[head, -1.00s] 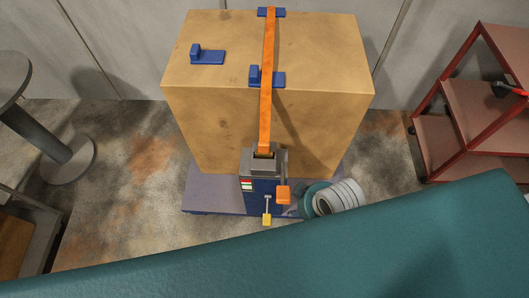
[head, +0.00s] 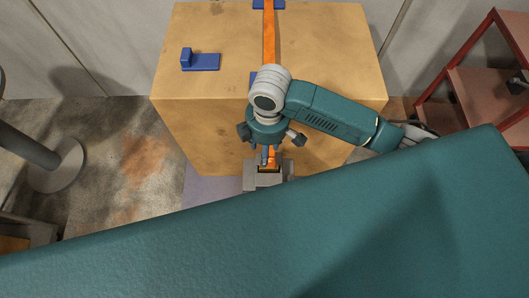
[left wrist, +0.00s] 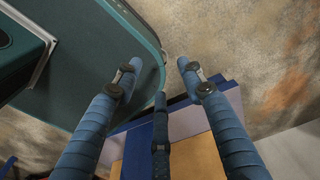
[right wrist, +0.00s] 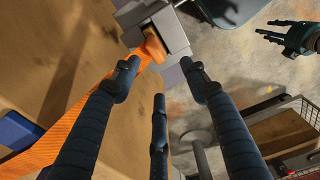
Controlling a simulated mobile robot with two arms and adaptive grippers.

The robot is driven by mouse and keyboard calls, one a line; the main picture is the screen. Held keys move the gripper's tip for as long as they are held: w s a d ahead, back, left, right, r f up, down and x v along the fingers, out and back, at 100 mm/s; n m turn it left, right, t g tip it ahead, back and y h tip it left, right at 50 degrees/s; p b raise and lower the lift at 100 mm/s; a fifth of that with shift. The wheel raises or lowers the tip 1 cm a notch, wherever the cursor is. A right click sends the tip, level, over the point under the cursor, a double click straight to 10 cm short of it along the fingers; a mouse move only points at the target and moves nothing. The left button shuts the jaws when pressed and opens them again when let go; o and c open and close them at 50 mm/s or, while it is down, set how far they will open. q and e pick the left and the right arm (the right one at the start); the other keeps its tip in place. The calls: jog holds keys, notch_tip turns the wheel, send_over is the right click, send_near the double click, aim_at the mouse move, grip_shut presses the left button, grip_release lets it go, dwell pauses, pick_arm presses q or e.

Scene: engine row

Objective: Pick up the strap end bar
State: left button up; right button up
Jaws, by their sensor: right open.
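The orange strap (head: 269,40) runs over the top of the wooden crate and down its front; in the right wrist view (right wrist: 70,118) it leads to a grey housing (right wrist: 165,22). An orange block-like end (right wrist: 152,47), which looks like the strap end bar, sits at the housing's opening. In the head view its orange (head: 271,160) shows at the grey housing (head: 252,180). My right gripper (right wrist: 158,72) is open above the housing, its fingers on either side of the orange end, with no grip visible. My left gripper (left wrist: 155,70) is open and empty, away from the strap.
The crate (head: 200,100) carries a blue bracket (head: 202,62) at its left. A red-framed shelf (head: 480,100) stands at right and a round grey pedestal (head: 55,165) at left. My teal body covers the front. A dark gripper, likely my left, shows in the right wrist view (right wrist: 295,38).

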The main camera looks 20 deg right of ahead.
aim_at(270, 158)
jog(key=f, duration=0.2)
jog(key=d+f, duration=0.1)
jog(key=f, duration=0.1)
jog(key=shift+d, duration=0.1)
jog(key=shift+w+f, duration=0.1)
jog(key=shift+f, duration=0.55)
jog(key=f, duration=0.2)
jog(key=f+p, duration=0.1)
jog(key=f, duration=0.1)
jog(key=shift+s+d+f, duration=0.15)
jog(key=shift+s, duration=0.05)
jog(key=shift+f, duration=0.25)
pick_arm(q)
jog(key=shift+w+a+r, duration=0.15)
jog(key=shift+r, duration=0.65)
